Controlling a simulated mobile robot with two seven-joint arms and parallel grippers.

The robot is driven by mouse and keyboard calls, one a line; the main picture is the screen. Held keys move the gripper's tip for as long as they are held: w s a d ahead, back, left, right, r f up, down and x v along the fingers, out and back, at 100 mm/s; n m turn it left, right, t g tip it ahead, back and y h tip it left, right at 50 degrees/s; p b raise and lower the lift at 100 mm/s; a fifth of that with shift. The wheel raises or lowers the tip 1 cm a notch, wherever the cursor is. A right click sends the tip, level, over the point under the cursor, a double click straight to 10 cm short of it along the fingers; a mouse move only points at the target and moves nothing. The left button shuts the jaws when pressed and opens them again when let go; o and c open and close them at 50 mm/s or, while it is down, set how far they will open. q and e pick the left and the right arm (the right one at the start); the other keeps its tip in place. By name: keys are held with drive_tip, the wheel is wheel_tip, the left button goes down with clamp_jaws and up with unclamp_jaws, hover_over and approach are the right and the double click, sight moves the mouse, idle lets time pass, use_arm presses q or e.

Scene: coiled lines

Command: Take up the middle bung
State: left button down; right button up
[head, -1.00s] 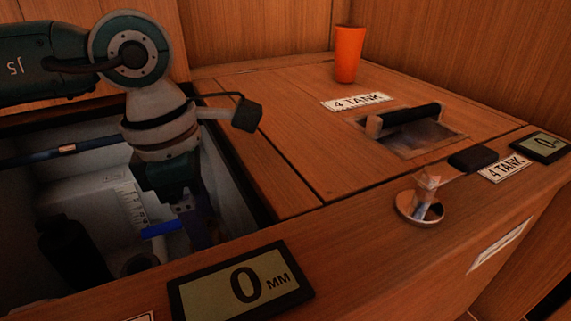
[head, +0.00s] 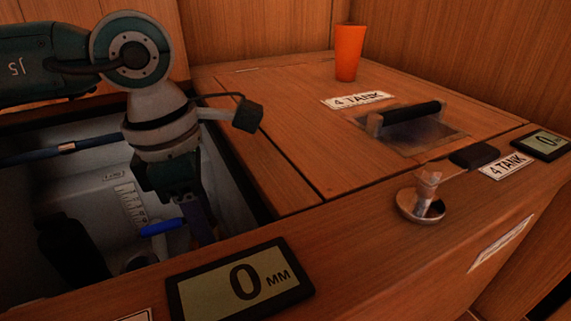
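My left arm reaches down into the open tank (head: 232,190) at the left. Its gripper (head: 198,222) points down inside, and its fingertips are partly hidden by the front ledge. A small blue piece (head: 160,228) shows just left of the gripper; I cannot tell whether they touch. A dark upright cylinder (head: 72,248) stands farther left in the tank. I cannot make out which thing is the middle bung, and the tank floor is largely hidden. I cannot tell whether the fingers are open or shut. My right gripper is out of view.
A wooden lid (head: 285,125) marked "4 TANK" covers the right side, with a black handle (head: 412,113). An orange cup (head: 348,52) stands at its back. A display (head: 240,280) reading 0 mm and a metal fitting (head: 421,204) sit on the front ledge.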

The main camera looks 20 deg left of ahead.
use_arm(q)
drive_tip(key=shift+r, duration=0.1)
idle(0.3)
wheel_tip(320, 180, up, 20)
drive_tip(key=p, duration=1.3)
